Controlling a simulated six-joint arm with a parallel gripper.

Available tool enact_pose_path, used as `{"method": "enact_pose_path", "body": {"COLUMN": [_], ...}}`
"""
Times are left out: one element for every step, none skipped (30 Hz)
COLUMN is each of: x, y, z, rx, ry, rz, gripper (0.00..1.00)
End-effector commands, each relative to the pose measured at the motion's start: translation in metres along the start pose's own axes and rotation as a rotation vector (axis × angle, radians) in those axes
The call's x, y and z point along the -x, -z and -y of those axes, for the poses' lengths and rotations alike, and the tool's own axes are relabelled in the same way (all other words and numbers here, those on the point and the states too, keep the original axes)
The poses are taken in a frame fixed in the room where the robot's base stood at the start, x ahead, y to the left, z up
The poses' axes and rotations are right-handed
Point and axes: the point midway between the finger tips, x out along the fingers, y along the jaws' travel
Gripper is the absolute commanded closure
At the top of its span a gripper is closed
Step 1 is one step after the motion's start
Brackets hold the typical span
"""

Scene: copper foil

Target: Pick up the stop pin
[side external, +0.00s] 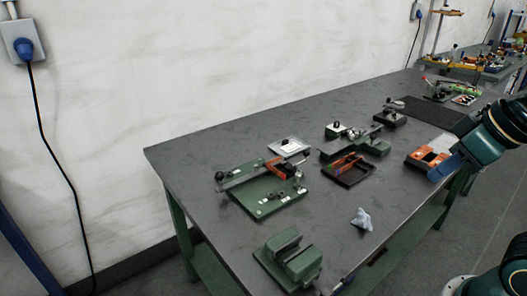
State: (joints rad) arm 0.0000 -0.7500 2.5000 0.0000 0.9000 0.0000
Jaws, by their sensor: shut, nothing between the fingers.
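My gripper (437,175) is at the right, over the table's right edge. It looks like a blue end on my dark teal arm, shut and empty, close to an orange-and-white block (428,157); I cannot tell whether they touch. I cannot single out the stop pin for certain at this size. A green base plate (262,205) with a bar, small white pads and an orange piece (284,168) lies mid-table. A dark tray (347,173) with orange and purplish parts lies right of it.
A green vise-like block (288,262) stands at the near end of the grey table (215,150). A crumpled pale cloth (361,219) lies near the front edge. Green fixtures (372,146) and a black mat (432,112) are farther back. The far-left tabletop is clear.

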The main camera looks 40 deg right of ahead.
Motion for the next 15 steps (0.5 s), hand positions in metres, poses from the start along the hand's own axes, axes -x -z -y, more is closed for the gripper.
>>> {"method": "enact_pose_path", "body": {"x": [0.0, 0.0, 0.0, 0.0, 0.0, 0.0, 0.0, 0.0, 0.0, 0.0, 0.0, 0.0, 0.0, 0.0, 0.0001], "y": [0.0, 0.0, 0.0, 0.0, 0.0, 0.0, 0.0, 0.0, 0.0, 0.0, 0.0, 0.0, 0.0, 0.0, 0.0002], "z": [0.0, 0.0, 0.0, 0.0, 0.0, 0.0, 0.0, 0.0, 0.0, 0.0, 0.0, 0.0, 0.0, 0.0, 0.0], "rx": [0.0, 0.0, 0.0, 0.0, 0.0, 0.0, 0.0, 0.0, 0.0, 0.0, 0.0, 0.0, 0.0, 0.0, -0.001], "ry": [0.0, 0.0, 0.0, 0.0, 0.0, 0.0, 0.0, 0.0, 0.0, 0.0, 0.0, 0.0, 0.0, 0.0, 0.0], "rz": [0.0, 0.0, 0.0, 0.0, 0.0, 0.0, 0.0, 0.0, 0.0, 0.0, 0.0, 0.0, 0.0, 0.0, 0.0], "gripper": [0.94, 0.88, 0.8, 0.74, 0.69, 0.61, 0.56, 0.56, 0.56, 0.56, 0.56, 0.56, 0.56, 0.56, 0.56]}}
